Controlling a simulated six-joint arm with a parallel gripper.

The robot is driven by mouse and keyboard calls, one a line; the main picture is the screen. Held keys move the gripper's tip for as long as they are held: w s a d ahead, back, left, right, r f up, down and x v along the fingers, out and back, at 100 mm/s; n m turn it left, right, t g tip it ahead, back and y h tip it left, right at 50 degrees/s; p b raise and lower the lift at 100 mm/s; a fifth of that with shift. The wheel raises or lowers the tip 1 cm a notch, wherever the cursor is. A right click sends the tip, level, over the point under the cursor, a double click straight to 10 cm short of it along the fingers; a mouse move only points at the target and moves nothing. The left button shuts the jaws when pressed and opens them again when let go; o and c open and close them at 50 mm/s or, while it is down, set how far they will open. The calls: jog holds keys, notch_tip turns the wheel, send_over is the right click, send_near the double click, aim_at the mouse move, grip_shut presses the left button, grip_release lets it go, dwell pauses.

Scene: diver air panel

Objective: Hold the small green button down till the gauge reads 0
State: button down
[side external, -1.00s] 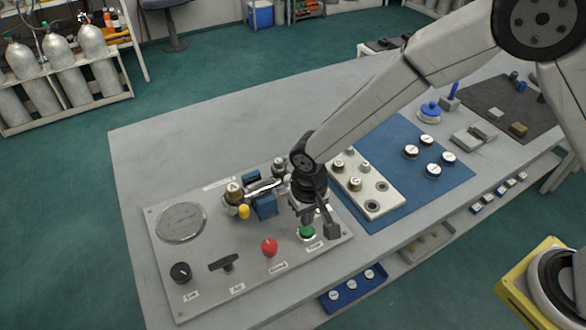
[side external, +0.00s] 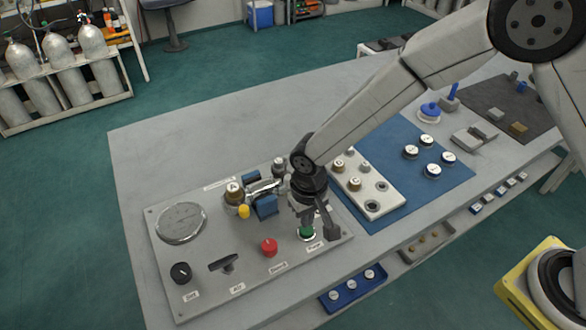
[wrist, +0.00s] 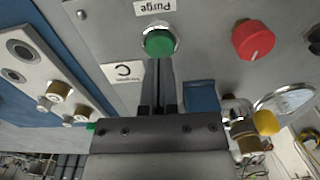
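The green button (side external: 306,233) sits in a pale ring beside the "Purge" label (side external: 315,246) on the grey panel. In the wrist view the green button (wrist: 159,41) shows just beyond the fingertips. My gripper (wrist: 158,62) points down at it with its fingers together and nothing between them. The tips overlap the button's near edge; I cannot tell whether they touch or press it. The round gauge (side external: 181,223) lies at the panel's far left, and part of it shows in the wrist view (wrist: 287,101). Its reading is too small to tell.
A red knob (side external: 269,247), a black handle (side external: 225,263) and a black knob (side external: 181,273) share the panel. Brass and blue fittings (side external: 265,205) stand close behind my gripper. A white block with fittings (side external: 372,204) stands on the blue mat (side external: 440,165) at right.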

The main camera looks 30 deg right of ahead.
jog(key=shift+f, duration=1.2)
dwell(3.0)
jog(key=shift+r, duration=0.15)
dwell(2.6)
jog(key=shift+r, duration=3.4)
